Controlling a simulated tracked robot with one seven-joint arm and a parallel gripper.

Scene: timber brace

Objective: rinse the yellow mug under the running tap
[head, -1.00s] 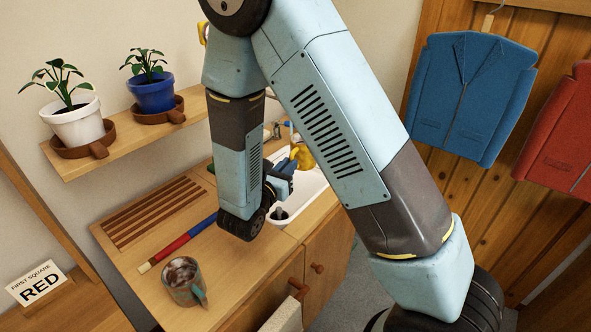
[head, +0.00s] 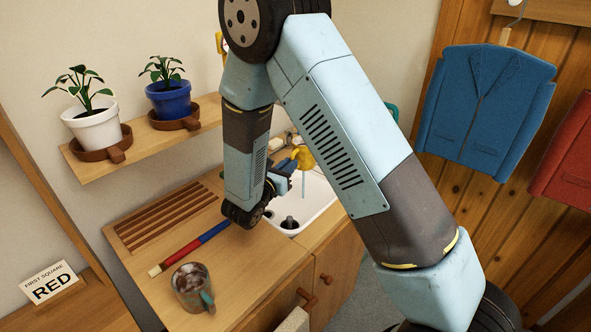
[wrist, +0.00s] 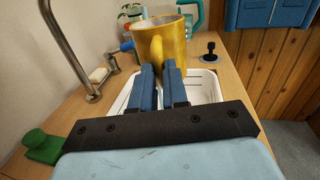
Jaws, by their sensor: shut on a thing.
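The yellow mug (head: 303,158) is over the white sink (head: 318,196) in the head view, partly hidden by my arm. It is larger in the wrist view (wrist: 172,42), roughly upright, with its handle towards me. My gripper (wrist: 159,70) is shut on the handle, its two blue fingers either side of it. A curved metal tap (wrist: 72,45) stands left of the mug in the wrist view; its spout end is out of frame. A thin pale-blue streak (head: 304,190) shows below the mug in the head view, perhaps water.
A brown mug with a teal handle (head: 192,288) and a red-and-blue stick (head: 190,248) lie on the counter. Soap (wrist: 98,75) and a green block (wrist: 42,146) are left of the sink. A black plunger-like thing (wrist: 210,52) is right. Potted plants stand on a shelf (head: 150,152).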

